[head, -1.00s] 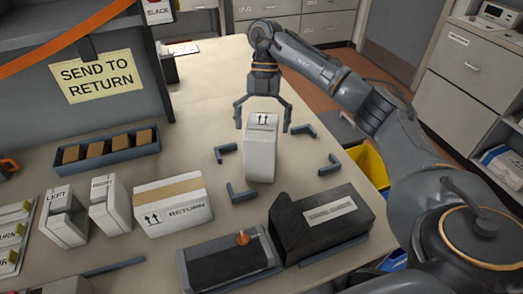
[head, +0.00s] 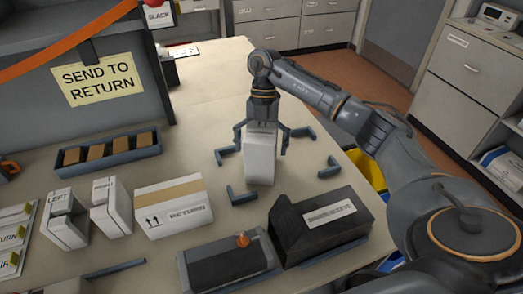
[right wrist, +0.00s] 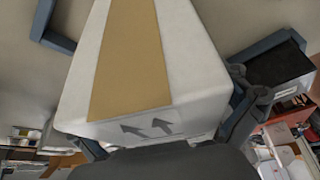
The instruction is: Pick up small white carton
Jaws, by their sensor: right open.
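The small white carton (head: 260,165) stands upright on the table between dark corner brackets. In the right wrist view the carton (right wrist: 187,60) fills the middle, with a tan tape strip and two printed arrows. My right gripper (head: 261,148) is over the carton's top, with one finger on each side of it. The fingers are open, and I cannot tell whether either touches the carton. The gripper hides the carton's top in the head view. My left gripper is not in view.
A black cartridge (head: 322,222) and a dark tray unit (head: 228,264) lie in front. A blue-grey tray (head: 108,157) holds brown blocks. Corner brackets (head: 242,196) surround the carton.

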